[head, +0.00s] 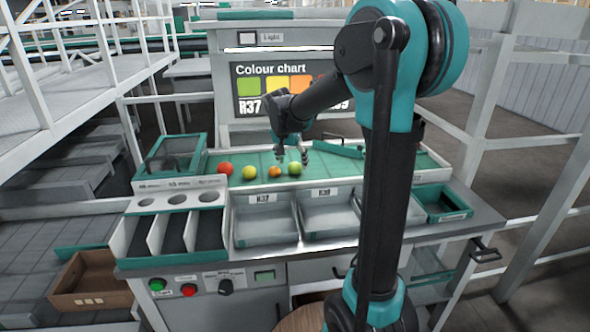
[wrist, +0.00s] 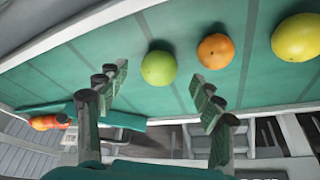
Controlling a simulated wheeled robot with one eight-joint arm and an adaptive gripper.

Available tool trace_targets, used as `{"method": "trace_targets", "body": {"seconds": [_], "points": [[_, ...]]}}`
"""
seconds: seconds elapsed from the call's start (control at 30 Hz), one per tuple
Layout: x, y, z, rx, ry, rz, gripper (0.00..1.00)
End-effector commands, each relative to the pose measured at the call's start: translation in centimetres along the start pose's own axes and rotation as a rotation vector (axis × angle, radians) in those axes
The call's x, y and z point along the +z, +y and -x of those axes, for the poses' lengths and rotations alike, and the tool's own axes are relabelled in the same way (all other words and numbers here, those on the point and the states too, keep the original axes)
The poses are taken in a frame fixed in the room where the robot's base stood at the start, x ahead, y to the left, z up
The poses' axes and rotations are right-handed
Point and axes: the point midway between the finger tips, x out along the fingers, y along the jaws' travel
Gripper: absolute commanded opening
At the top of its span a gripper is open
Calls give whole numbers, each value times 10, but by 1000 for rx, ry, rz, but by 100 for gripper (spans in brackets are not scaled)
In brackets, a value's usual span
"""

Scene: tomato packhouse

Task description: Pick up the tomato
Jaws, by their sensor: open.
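Several tomatoes lie in a row on the green mat (head: 320,172): a red one (head: 225,169), a yellow one (head: 249,173), an orange one (head: 274,172) and a green one (head: 295,168). My gripper (head: 292,155) is open and empty, over the mat just behind the green tomato in the head view. In the wrist view, my gripper's (wrist: 160,76) two fingers point toward the green tomato (wrist: 158,68), which shows between their tips. The orange tomato (wrist: 215,51) and yellow tomato (wrist: 297,38) show to the right. The red tomato is outside the wrist view.
Two grey bins (head: 264,223) marked R37 and R39 stand in front of the mat. A divided tray (head: 145,232) is at left, a green-lidded box (head: 172,155) behind it. A small green tray (head: 440,203) sits at right. A colour chart screen (head: 285,88) stands behind.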

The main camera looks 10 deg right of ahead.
Motion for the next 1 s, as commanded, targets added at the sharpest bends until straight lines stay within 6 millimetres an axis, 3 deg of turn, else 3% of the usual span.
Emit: {"method": "trace_targets", "body": {"seconds": [0.2, 0.53, 0.83, 1.0], "points": [[-3, 1, -30, 0, 0, -2, 67], [-3, 1, -37, -1, 0, -1, 67], [-2, 1, -37, 0, 0, -1, 30], [-3, 1, -37, 0, 0, -1, 29]]}}
